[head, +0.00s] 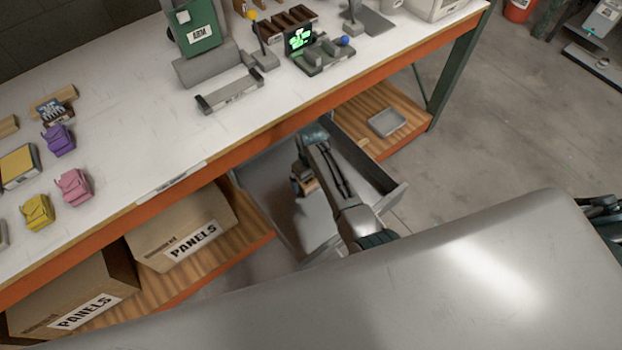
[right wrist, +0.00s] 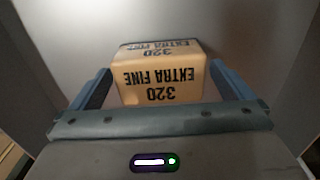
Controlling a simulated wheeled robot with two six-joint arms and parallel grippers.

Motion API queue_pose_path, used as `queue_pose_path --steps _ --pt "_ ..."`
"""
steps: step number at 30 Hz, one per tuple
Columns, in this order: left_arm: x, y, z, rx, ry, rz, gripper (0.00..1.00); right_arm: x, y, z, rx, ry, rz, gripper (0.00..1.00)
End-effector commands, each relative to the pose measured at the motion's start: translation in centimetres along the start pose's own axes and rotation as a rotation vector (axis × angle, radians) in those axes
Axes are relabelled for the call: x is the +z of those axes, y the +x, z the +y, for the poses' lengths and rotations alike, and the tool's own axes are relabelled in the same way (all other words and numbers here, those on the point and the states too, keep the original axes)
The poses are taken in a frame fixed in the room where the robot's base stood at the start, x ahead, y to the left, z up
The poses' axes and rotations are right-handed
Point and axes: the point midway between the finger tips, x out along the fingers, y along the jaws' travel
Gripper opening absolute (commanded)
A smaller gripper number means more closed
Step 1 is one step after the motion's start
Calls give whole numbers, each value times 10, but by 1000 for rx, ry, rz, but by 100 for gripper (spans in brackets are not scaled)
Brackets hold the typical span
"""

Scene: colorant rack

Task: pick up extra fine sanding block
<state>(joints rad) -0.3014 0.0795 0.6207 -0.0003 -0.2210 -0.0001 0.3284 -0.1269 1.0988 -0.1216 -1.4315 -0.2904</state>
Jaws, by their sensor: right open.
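The extra fine sanding block (right wrist: 158,82) is a tan block with black "320 EXTRA FINE" lettering, upside down in the right wrist view. It sits between the two blue fingers of my right gripper (right wrist: 163,78), with a gap on each side. The gripper is open. My left gripper is not in view.
The drawer walls stand close around my right arm. The bench's orange front edge (head: 210,173) runs above it. Boxes marked PANELS (head: 180,228) sit on the lower shelf at left, and a grey tray (head: 387,122) lies on the shelf at right.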

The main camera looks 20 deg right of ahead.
Motion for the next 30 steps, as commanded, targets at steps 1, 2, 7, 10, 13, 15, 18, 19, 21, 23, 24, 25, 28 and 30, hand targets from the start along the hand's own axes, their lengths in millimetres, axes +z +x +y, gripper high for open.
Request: queue_pose_path --steps 1,2,7,10,13,15,18,19,21,23,24,25,28,30 --pt "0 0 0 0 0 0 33 0 2 0 0 0 0 100" --pt "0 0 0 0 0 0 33 0 2 0 0 0 0 100" --pt "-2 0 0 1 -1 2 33 0 3 0 0 1 1 100" --pt "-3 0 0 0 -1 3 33 0 2 0 0 1 1 86" --pt "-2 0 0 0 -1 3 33 0 2 0 0 1 1 67" --pt "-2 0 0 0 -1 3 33 0 2 0 0 0 1 58" --pt "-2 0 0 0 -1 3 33 0 2 0 0 0 1 58" --pt "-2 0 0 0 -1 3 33 0 2 0 0 0 1 58" --pt "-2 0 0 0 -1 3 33 -1 2 0 0 0 1 58" --pt "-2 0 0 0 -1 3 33 -1 2 0 0 0 2 58" --pt "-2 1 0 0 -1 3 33 -1 1 0 0 0 2 58" --pt "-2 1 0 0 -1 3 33 -1 0 0 0 0 2 58" --pt "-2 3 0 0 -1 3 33 -1 -5 0 0 0 3 58" --pt "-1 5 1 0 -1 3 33 -1 -10 0 1 0 4 58"
